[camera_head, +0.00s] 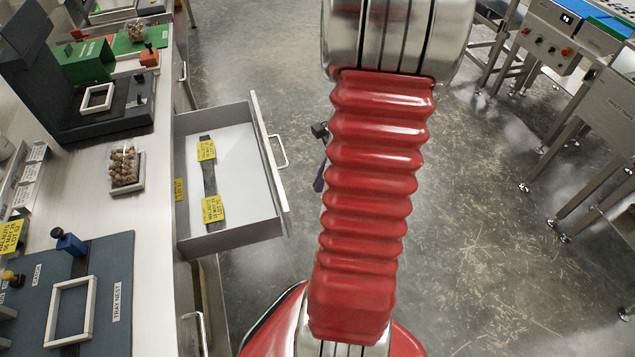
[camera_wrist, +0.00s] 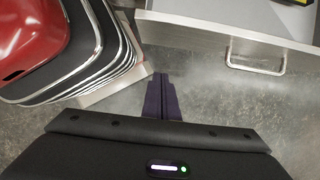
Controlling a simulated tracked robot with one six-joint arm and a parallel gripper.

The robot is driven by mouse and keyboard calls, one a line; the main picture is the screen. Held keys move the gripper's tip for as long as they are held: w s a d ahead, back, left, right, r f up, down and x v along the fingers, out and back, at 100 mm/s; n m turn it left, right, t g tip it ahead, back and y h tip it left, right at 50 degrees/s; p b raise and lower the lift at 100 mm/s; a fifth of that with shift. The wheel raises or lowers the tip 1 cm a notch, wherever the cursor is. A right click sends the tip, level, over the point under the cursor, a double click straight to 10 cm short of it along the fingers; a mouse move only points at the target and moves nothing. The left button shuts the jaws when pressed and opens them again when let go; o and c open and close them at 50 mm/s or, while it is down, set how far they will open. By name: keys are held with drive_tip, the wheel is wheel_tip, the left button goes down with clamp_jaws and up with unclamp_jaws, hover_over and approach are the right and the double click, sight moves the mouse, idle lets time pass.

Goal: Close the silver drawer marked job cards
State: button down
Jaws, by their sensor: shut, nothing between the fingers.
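A silver-grey drawer (camera_head: 283,205) stands pulled out from the bench at the left of the head view. Its bar handle (camera_head: 280,151) is on the front panel. A dark strip with yellow labels (camera_head: 206,150) lies inside. No job cards marking is readable on the front. The drawer front (camera_wrist: 220,33) and handle (camera_wrist: 257,66) also show at the upper right of the wrist view. My gripper (camera_head: 319,180) is partly hidden behind my red arm, to the right of the drawer front. In the wrist view its dark fingers (camera_wrist: 160,78) are together and empty, apart from the drawer.
The bench top (camera_head: 150,205) carries a tray nest (camera_head: 118,290), a nut-filled clamshell (camera_head: 123,165) and a dark press-like station (camera_head: 95,130). Another handle (camera_head: 195,330) shows below the open drawer. Concrete floor (camera_head: 480,230) is clear between the bench and the steel machines (camera_head: 590,110) at right.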

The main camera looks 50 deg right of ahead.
drive_tip(key=w+a+f, duration=0.4)
drive_tip(key=a+f, duration=0.2)
drive_tip(key=f, duration=0.1)
drive_tip(key=shift+f, duration=0.35)
